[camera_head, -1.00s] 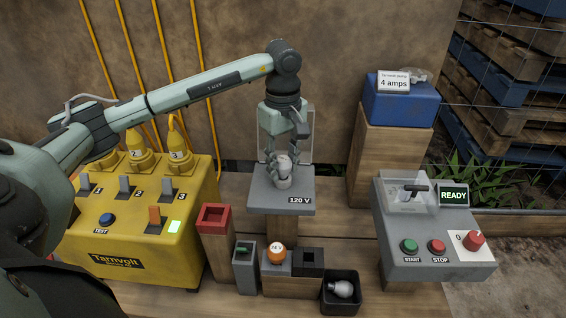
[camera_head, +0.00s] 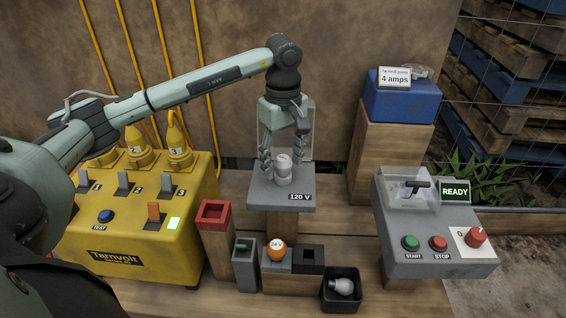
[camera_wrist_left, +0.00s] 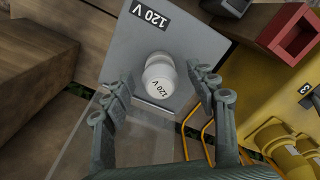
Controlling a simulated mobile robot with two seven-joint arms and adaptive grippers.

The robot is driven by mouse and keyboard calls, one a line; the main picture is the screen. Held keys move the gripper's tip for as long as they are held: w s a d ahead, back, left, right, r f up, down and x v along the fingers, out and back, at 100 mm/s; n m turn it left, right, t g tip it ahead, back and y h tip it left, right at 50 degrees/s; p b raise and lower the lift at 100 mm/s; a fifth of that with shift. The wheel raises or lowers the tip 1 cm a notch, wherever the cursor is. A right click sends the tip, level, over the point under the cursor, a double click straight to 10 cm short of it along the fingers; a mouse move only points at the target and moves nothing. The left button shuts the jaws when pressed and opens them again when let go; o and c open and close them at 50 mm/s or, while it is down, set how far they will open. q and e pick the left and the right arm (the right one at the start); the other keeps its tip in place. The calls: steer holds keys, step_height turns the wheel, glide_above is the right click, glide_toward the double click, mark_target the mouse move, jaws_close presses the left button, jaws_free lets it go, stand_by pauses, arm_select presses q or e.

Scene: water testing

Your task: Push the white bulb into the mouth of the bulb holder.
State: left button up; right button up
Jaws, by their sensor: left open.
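The holder's mouth is hidden under the bulb, so I cannot tell how deep the bulb sits. My left gripper (camera_head: 284,158) points down over the stand, its fingers open on both sides of the bulb. In the left wrist view the left gripper (camera_wrist_left: 165,95) shows a gap between each finger and the bulb. My right gripper is not in view.
A clear panel (camera_head: 307,140) stands behind the bulb. In front are a red open box (camera_head: 213,214), an orange 24 V bulb (camera_head: 277,250), and a black bin (camera_head: 341,302) with a grey bulb. A yellow switch box (camera_head: 150,232) is left; a grey READY console (camera_head: 440,255) is right.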

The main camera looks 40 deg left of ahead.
mark_target(283, 158)
arm_select(q)
step_height(283, 158, up, 11)
stand_by(0.3)
stand_by(0.5)
